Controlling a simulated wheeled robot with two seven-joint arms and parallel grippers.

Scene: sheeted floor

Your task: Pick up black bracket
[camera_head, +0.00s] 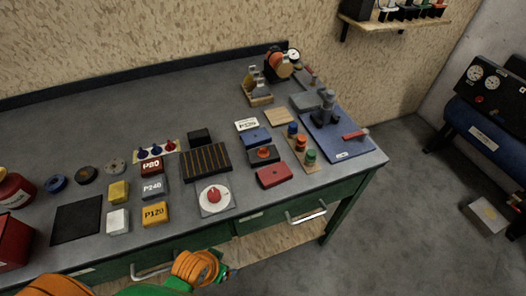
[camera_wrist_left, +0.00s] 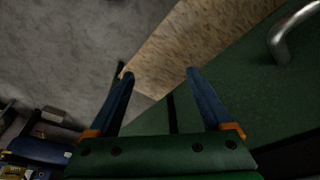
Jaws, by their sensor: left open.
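I cannot pick out a black bracket with certainty. A small black block (camera_head: 200,137) stands behind the dark striped rack (camera_head: 205,162) at the middle of the workbench. A flat black square (camera_head: 77,220) lies at the left of the bench. My left gripper (camera_head: 230,272) is low, in front of the bench's front edge, apart from all these objects. In the left wrist view its two blue fingers (camera_wrist_left: 157,74) are spread and empty, with floor and a wooden board behind them. My right gripper is in neither view.
The bench's back left is clear.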

